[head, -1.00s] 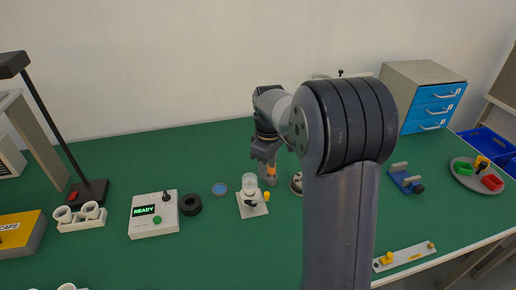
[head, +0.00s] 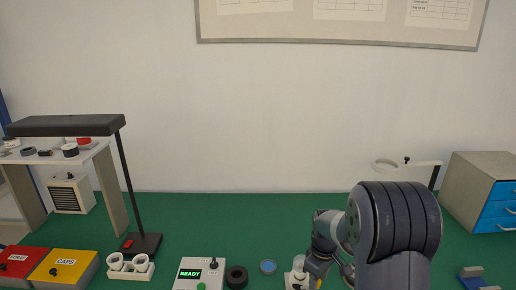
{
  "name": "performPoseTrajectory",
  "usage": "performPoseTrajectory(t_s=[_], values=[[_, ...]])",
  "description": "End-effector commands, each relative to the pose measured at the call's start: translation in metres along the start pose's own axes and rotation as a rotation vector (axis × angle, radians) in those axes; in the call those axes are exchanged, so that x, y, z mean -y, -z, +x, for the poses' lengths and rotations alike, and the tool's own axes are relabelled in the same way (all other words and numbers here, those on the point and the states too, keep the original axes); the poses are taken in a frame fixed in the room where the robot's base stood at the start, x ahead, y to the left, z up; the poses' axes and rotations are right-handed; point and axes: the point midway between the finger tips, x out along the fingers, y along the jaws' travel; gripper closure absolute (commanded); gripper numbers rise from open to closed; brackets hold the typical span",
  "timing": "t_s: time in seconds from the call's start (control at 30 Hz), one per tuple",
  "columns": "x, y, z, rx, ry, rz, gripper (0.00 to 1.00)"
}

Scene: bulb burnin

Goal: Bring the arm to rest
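My arm rises at the lower right in the head view and bends down toward the bench. My gripper (head: 316,272) is at the lower end of the arm, beside a small white fixture (head: 293,279) with a clear glass piece on it. A bit of orange-yellow shows by the fingers. I cannot tell whether the gripper touches the fixture, or whether its fingers are open or shut, since they are small and partly hidden.
A black desk lamp (head: 131,190) stands further left. A drawer cabinet (head: 471,180) stands right. The green bench (head: 230,212) is clear toward the wall.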

Motion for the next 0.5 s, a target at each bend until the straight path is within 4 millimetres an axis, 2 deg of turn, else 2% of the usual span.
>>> performPoseTrajectory(t_s=[0.33, 0.5], values=[[-0.001, 0.001, -0.005, 0.000, 0.000, -0.021, 0.60], [-0.002, 0.002, -0.029, -0.004, -0.004, -0.027, 0.60]])
